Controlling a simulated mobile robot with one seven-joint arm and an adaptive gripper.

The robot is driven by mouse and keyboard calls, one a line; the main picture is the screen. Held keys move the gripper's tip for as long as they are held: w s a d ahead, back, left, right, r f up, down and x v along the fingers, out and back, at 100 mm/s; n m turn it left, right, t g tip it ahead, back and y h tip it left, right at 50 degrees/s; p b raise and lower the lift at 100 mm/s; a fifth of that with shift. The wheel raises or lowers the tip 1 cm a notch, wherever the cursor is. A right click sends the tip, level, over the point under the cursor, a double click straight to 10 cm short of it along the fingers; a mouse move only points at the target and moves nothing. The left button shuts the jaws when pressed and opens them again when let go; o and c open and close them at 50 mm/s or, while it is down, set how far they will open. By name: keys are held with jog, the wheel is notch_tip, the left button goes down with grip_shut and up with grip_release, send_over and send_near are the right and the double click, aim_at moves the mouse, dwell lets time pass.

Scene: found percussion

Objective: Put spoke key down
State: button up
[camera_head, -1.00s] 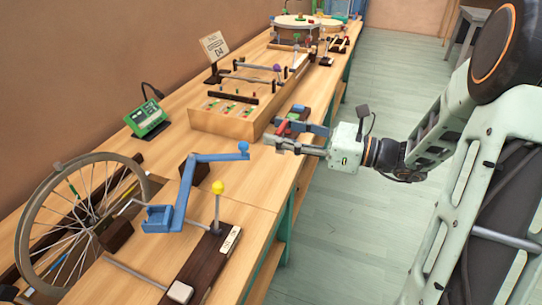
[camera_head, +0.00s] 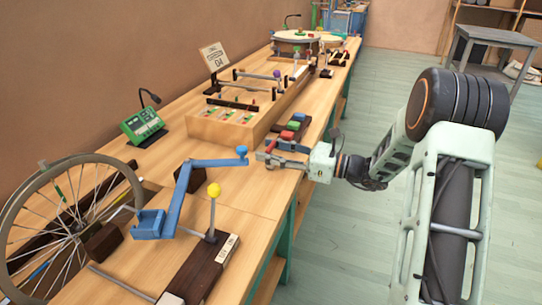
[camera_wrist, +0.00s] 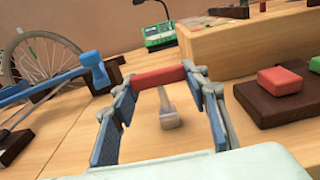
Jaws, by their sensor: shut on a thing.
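My gripper (camera_head: 268,158) reaches in from the right over the bench's front edge, between the blue crank and the small block stand. In the wrist view its two blue-padded fingers are shut on the spoke key, with a red bar (camera_wrist: 160,78) across the fingertips and a grey metal shank (camera_wrist: 168,112) pointing toward the camera. The key is low over bare wood; I cannot tell whether it touches the bench.
The blue crank (camera_head: 184,190) and yellow-knobbed lever (camera_head: 213,190) are left of the gripper, with a spoked wheel (camera_head: 22,196) beyond. A wooden box (camera_head: 225,132) and red block (camera_wrist: 280,79) on a dark base stand close by. Bare bench (camera_head: 240,182) lies between.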

jog(key=shift+f, duration=0.15)
jog(key=o, duration=1.3)
jog(key=shift+c, duration=0.2)
jog(key=shift+d+r, duration=0.2)
jog(key=p+v, duration=0.3)
jog(key=v, duration=0.8)
jog(key=shift+s+d, duration=0.2)
jog(key=shift+d, duration=0.05)
jog(key=shift+f, duration=0.1)
